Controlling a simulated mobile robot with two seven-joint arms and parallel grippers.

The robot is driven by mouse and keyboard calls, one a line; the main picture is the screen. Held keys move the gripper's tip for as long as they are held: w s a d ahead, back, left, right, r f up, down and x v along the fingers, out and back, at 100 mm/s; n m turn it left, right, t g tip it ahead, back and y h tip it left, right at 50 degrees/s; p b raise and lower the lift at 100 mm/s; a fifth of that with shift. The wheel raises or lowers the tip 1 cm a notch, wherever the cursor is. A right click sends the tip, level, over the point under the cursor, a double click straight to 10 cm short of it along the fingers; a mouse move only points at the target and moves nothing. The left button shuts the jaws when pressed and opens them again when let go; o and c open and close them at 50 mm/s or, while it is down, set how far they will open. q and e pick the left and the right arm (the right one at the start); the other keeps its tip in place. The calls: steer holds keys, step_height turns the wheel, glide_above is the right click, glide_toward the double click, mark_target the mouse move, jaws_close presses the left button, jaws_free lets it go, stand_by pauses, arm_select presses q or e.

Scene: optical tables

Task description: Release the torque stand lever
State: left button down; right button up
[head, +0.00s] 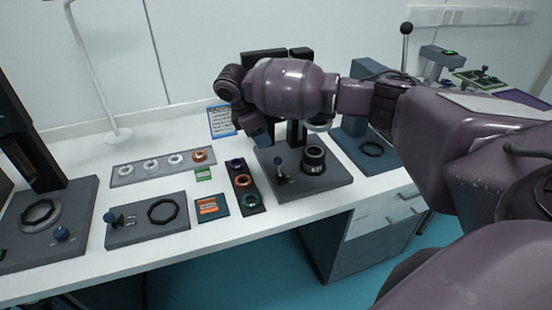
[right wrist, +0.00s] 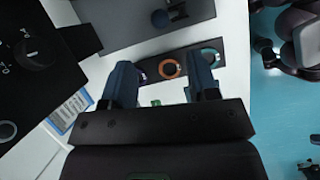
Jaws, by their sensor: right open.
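The stand that seems to be the torque stand (head: 335,178) has a dark grey base, a black column behind and a dark round socket (head: 313,158). A small upright lever (head: 281,173) stands on the left part of its base. In the right wrist view its dark ball knob (right wrist: 160,18) shows at the top edge, ahead of the fingers. My right gripper (head: 262,136) hangs over the back left of this base, partly hidden by its wrist. In the wrist view, my right gripper (right wrist: 162,78) is open and empty, apart from the lever. My left gripper is out of view.
A tray of coloured rings (head: 246,203) lies just left of the stand. A flat fixture (head: 128,235) with a blue knob lies farther left. A blue stand (head: 350,132) is close on the right. A card (head: 222,121) stands behind. The front table strip is clear.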

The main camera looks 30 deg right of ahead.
mark_target(276, 158)
steer(key=x, duration=0.8)
steer(key=shift+d+f+b, duration=0.15)
steer(key=shift+f+b, duration=0.15)
steer(key=shift+f, duration=0.05)
steer(key=shift+d+f, duration=0.3)
steer(key=shift+f, duration=0.3)
steer(key=shift+s+f, duration=0.1)
steer(key=shift+f, duration=0.15)
steer(key=shift+c, duration=0.3)
